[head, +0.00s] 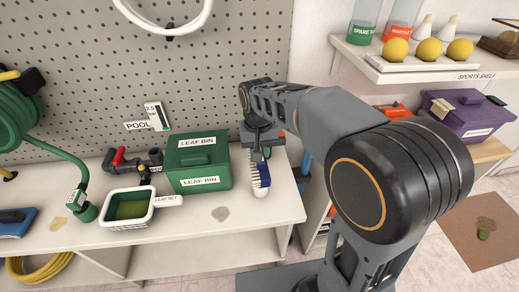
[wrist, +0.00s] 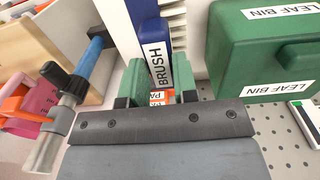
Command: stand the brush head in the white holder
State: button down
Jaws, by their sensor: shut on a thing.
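The brush head has a blue back and white bristles, and shows in the head view (head: 264,180) near the right end of the white bench. It also shows in the wrist view (wrist: 146,20), with a label reading BRUSH facing the camera. My gripper (wrist: 158,84) is shut on it, with a green finger on either side of the blue part. In the head view my gripper (head: 262,150) is above the brush head, partly hidden by my arm. I cannot tell whether the brush head touches the bench. I cannot pick out the white holder for certain in either view.
A green leaf bin (head: 200,165) stands close left of the brush head. Further left are a white leaf net basket (head: 128,208) and a dark pipe fitting with a red handle (head: 119,157). The bench front (head: 262,208) is mostly clear. A purple box (head: 462,112) is far right.

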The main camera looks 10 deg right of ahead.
jog(key=shift+f+b, duration=1.8)
jog(key=shift+f, duration=1.05)
jog(key=c, duration=0.8)
grip_release()
jog(key=shift+r, duration=0.15)
notch_tip(320, 180, up, 5)
jog(key=p, duration=0.4)
